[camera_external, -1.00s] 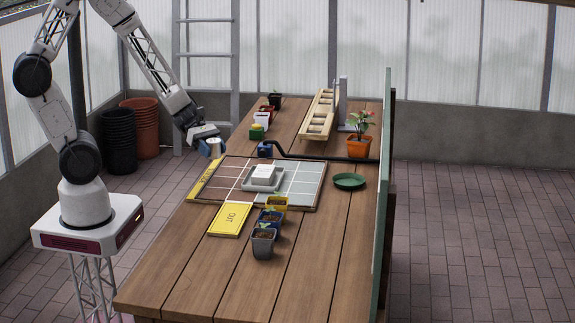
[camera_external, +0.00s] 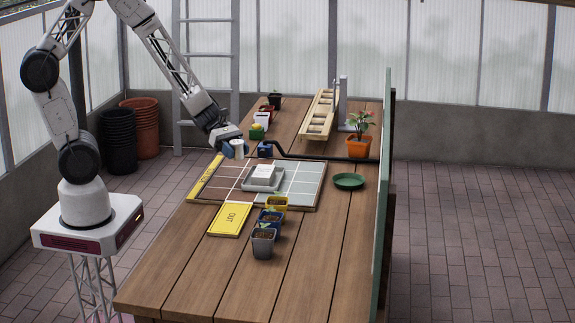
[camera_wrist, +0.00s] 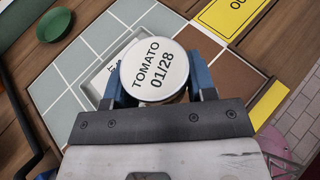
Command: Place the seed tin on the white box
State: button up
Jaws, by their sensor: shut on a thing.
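The seed tin (camera_external: 238,149) is a small white-topped cylinder. In the wrist view its lid (camera_wrist: 154,68) reads "TOMATO 01/28". My gripper (camera_external: 234,148) is shut on it, with blue fingers on both sides of the tin in the wrist view (camera_wrist: 155,85). It holds the tin above the far left part of the tiled board. The white box (camera_external: 264,171) sits in a grey tray on the board, to the right of and nearer the camera than the tin. In the wrist view the tin hides most of the box and tray.
The grey tray (camera_external: 249,185) lies on the tiled board (camera_external: 305,190). A black pipe (camera_external: 320,158) with a blue end (camera_external: 265,150) runs behind the board. Several pots (camera_external: 263,243), a yellow OUT plate (camera_external: 230,219) and a green saucer (camera_external: 348,181) stand around it.

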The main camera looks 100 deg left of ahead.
aim_at(263, 171)
jog(key=w, duration=0.2)
jog(key=w+a, duration=0.1)
jog(key=w, duration=0.2)
jog(key=w+a, duration=0.1)
jog(key=w, duration=0.2)
jog(key=shift+w+f, duration=0.2)
jog(key=shift+f, duration=0.15)
jog(key=shift+f, duration=1.75)
jog(key=shift+f, duration=0.1)
jog(key=o, duration=0.9)
jog(key=shift+o, duration=0.2)
jog(key=v, duration=1.2)
jog(key=shift+s+d, duration=0.1)
